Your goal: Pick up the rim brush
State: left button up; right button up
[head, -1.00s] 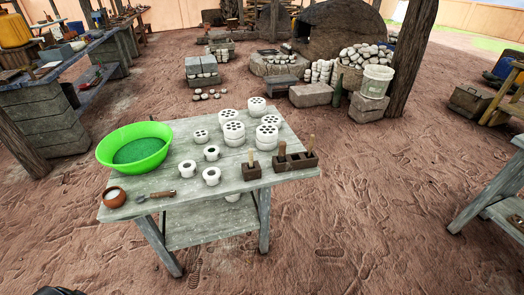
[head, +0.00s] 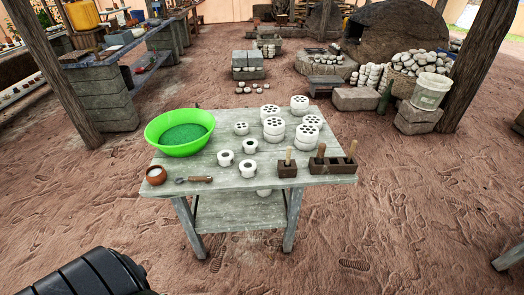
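Wooden handles stand upright in dark holders at the right front of the table (head: 235,183). One pale handle (head: 288,155) is in a small single block (head: 287,170). A darker, thicker handle (head: 321,152) and a lighter handle (head: 352,151) are in a longer block (head: 334,169) beside it. Their lower ends are hidden, so I cannot tell which is the rim brush. A tool with a wooden handle (head: 200,179) lies at the left front. My dark left arm shows at the bottom left, well short of the table; neither gripper is in view.
A green basin (head: 180,149) stands at the table's left, with a small brown pot (head: 156,176) in front. White cups (head: 248,168) and stacked white pieces with holes (head: 305,135) fill the middle and back. A wooden post (head: 52,70) rises at left. Open ground lies before the table.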

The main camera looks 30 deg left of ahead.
aim_at(289, 148)
jog(key=j+z, duration=0.8)
jog(key=k+j+z, duration=0.15)
jog(key=j+z, duration=0.25)
jog(key=j, duration=0.15)
